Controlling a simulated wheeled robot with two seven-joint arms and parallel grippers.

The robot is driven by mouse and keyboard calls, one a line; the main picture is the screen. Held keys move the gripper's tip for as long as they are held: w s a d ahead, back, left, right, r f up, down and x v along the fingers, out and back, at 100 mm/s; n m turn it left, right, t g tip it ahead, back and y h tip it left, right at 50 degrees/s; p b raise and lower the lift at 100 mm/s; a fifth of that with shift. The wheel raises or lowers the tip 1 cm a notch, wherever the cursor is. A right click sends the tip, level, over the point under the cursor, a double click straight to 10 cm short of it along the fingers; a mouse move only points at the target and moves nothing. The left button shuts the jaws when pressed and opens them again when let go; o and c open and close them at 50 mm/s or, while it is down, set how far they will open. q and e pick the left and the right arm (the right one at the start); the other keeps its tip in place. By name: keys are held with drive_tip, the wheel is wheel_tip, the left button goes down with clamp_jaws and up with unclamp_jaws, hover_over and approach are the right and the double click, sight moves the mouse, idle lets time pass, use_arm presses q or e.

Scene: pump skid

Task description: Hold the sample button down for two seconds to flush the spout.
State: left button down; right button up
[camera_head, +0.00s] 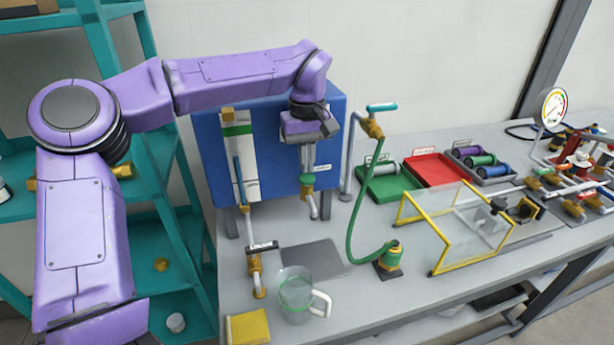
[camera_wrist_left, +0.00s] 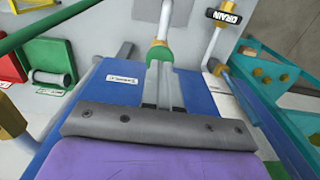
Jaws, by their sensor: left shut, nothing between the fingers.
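The green sample button (camera_head: 307,181) sits on the front of the blue panel (camera_head: 265,150), beside a small white label (camera_head: 323,168). It also shows in the wrist view (camera_wrist_left: 158,50). A pale bent spout (camera_head: 313,207) hangs below it and also shows in the wrist view (camera_wrist_left: 166,18). My left gripper (camera_head: 307,166) is shut and empty, pointing down. Its fingertips (camera_wrist_left: 161,66) are right at the green button; I cannot tell whether they touch or press it. My right gripper is not in view.
A glass jug (camera_head: 296,294) and a yellow sponge-like block (camera_head: 248,327) stand on the grey bench at the front. A drain pipe (camera_head: 256,272) is left of the spout. A green hose (camera_head: 352,225), coloured trays and a yellow-framed clear guard (camera_head: 440,240) lie right.

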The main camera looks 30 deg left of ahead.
use_arm(q)
drive_tip(key=shift+f, duration=0.15)
idle(0.4)
drive_tip(key=shift+f, duration=1.05)
idle(1.5)
idle(0.8)
drive_tip(key=shift+r+p, duration=1.2)
drive_tip(key=shift+p, duration=0.1)
wheel_tip(320, 180, up, 5)
drive_tip(key=p, duration=0.6)
drive_tip(key=shift+r+p, duration=0.15)
drive_tip(key=shift+p, duration=0.2)
